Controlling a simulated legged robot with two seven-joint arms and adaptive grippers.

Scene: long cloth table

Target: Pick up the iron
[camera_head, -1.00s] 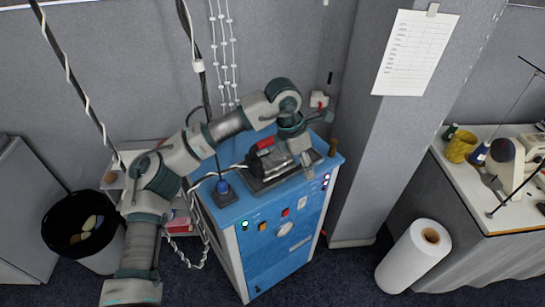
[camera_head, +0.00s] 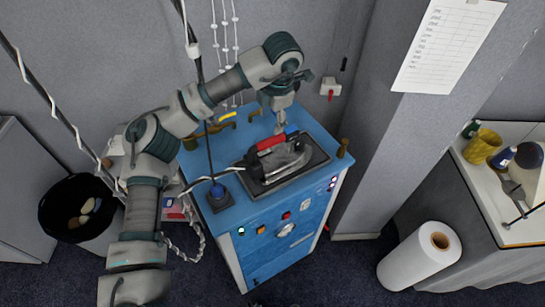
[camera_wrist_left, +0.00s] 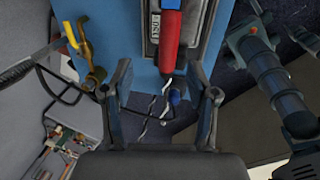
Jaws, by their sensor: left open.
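The iron (camera_head: 284,161) has a grey body and a red handle. It rests on a dark tray (camera_head: 312,164) on top of a blue cabinet (camera_head: 225,222). My left gripper (camera_head: 281,127) is above the cabinet, at the far side of the iron, pointing down. In the left wrist view its two fingers (camera_wrist_left: 160,70) are apart, with nothing held between them. The red handle (camera_wrist_left: 170,42) shows just beyond the fingertips, roughly centred between them. Whether the fingers touch the handle cannot be told. My right gripper is not in view.
Brass fittings (camera_head: 343,148) stand on the cabinet top. A grey pillar (camera_head: 385,130) is close on the right. A bin (camera_head: 75,215) and a white roll (camera_head: 415,258) stand on the floor.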

